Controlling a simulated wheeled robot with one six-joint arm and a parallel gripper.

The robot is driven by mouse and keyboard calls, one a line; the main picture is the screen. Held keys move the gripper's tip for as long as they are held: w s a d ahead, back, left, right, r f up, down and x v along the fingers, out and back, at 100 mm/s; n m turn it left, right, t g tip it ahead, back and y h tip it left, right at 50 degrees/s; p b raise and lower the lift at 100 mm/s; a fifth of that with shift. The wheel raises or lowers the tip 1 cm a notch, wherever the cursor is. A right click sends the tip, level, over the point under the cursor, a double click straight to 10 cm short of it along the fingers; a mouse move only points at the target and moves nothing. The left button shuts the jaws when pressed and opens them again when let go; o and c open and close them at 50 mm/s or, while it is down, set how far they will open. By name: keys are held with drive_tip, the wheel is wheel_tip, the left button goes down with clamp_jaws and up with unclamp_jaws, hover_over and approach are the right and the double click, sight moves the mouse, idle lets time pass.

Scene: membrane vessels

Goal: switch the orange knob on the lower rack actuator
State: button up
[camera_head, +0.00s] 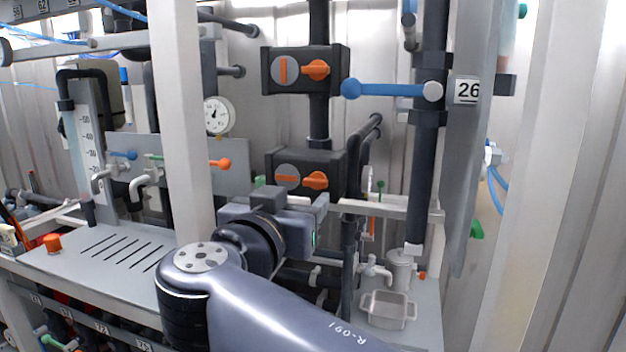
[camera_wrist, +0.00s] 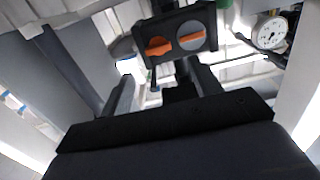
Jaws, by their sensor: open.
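Two dark actuator boxes are stacked on a black vertical pipe. The lower rack actuator (camera_head: 332,160) has a grey disc with an orange bar (camera_head: 287,177) on its left and an orange knob (camera_head: 315,180) on its right. My gripper (camera_head: 297,196) is just below and in front of this box, and appears apart from the knob. In the wrist view an actuator face shows beyond my open, empty fingers (camera_wrist: 160,72), with its orange knob (camera_wrist: 158,47) on the left and the grey disc (camera_wrist: 191,36) on the right. The knob's handle lies roughly sideways, slightly tilted.
The upper actuator (camera_head: 342,68) has a similar orange knob (camera_head: 315,69). A blue lever (camera_head: 390,89) extends right of it to a pipe. A white post (camera_head: 182,130) stands left of my arm, near a gauge (camera_head: 216,115). A bench (camera_head: 100,262) lies below.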

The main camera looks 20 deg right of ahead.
sight(314, 183)
drive_tip(key=p+x, duration=0.2)
drive_tip(key=x, duration=0.3)
drive_tip(key=shift+w+d+r, duration=0.1)
drive_tip(key=shift+w+d, duration=0.15)
drive_tip(key=shift+d, duration=0.05)
drive_tip(key=shift+w+d, duration=0.4)
drive_tip(key=shift+w, duration=0.2)
drive_tip(key=shift+c, duration=0.6)
drive_tip(key=c, duration=0.9)
